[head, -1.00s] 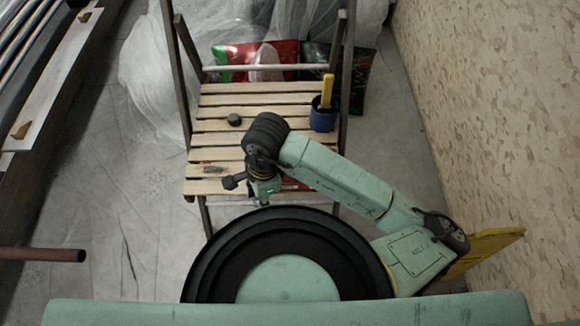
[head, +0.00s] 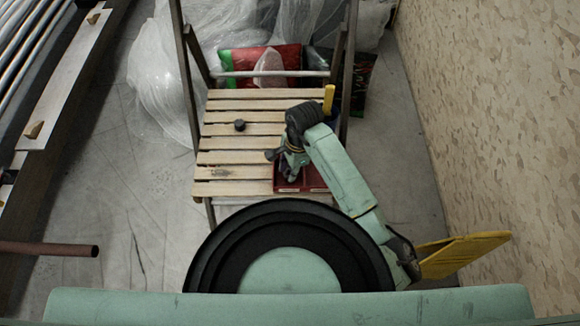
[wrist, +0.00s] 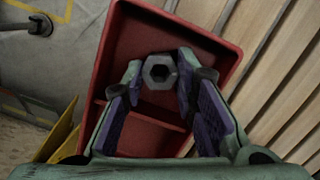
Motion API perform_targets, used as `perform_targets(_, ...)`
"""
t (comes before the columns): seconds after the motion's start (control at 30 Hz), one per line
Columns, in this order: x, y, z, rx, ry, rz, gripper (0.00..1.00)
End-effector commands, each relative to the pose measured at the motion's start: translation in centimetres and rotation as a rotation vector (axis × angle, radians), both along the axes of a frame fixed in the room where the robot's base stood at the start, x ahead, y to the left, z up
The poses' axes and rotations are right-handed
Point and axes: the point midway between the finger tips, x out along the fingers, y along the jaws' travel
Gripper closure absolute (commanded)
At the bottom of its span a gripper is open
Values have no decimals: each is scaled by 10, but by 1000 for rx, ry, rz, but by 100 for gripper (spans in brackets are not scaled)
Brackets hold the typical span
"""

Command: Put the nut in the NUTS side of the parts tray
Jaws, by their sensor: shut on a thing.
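My gripper (wrist: 158,85) is shut on a grey hexagonal nut (wrist: 161,71), held between its fingertips with the hole facing the wrist camera. Below it is the red parts tray (wrist: 222,43), with a divider (wrist: 150,117) across it. In the wrist view the nut shows over the upper, farther compartment; its height above the floor of the tray is hard to tell. In the head view my gripper (head: 290,172) is over the left part of the tray (head: 315,186), at the front of the slatted seat. The small labels on the tray's front are too small to read.
The wooden slatted seat (head: 232,158) holds a dark round piece (head: 239,125) at left. A yellow handle (head: 328,98) stands behind my arm. Chair uprights (head: 186,75) rise on both sides. A wall is at right, and a brown pipe (head: 50,249) juts in at left.

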Motion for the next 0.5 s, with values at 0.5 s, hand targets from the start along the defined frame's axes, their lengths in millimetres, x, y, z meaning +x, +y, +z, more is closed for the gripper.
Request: perform_targets(0.5, 0, 0, -3, -1, -1, 0, 66)
